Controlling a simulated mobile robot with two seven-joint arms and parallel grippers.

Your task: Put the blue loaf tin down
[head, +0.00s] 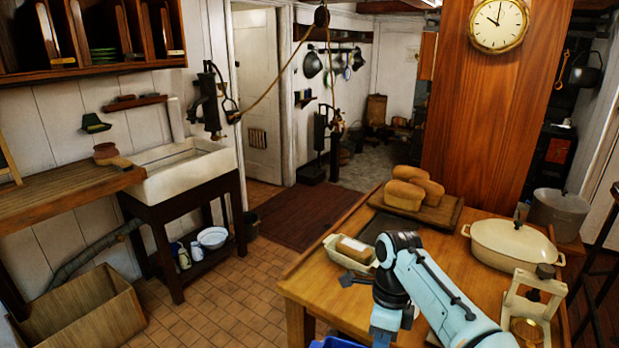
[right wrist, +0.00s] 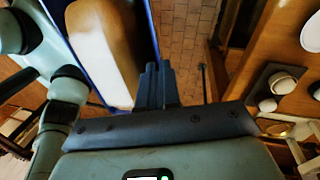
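The blue loaf tin (right wrist: 72,32) is in the right wrist view at the upper left, with a pale-brown loaf (right wrist: 105,45) in it. My right gripper (right wrist: 158,75) has its fingers close together on the tin's long side wall. In the head view only a bit of the blue tin (head: 335,342) shows at the bottom edge, below my right gripper (head: 384,328). The tin is beside the table's left front corner, apparently held off the floor; its underside is hidden. My left gripper is in neither view.
The wooden table (head: 318,290) bears a cream dish with a loaf (head: 350,254), a board of loaves (head: 445,215), a lidded cream pot (head: 510,243) and a cream frame (head: 530,300). A dark mat (head: 385,227) is partly bare. A wooden crate (head: 85,315) stands left.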

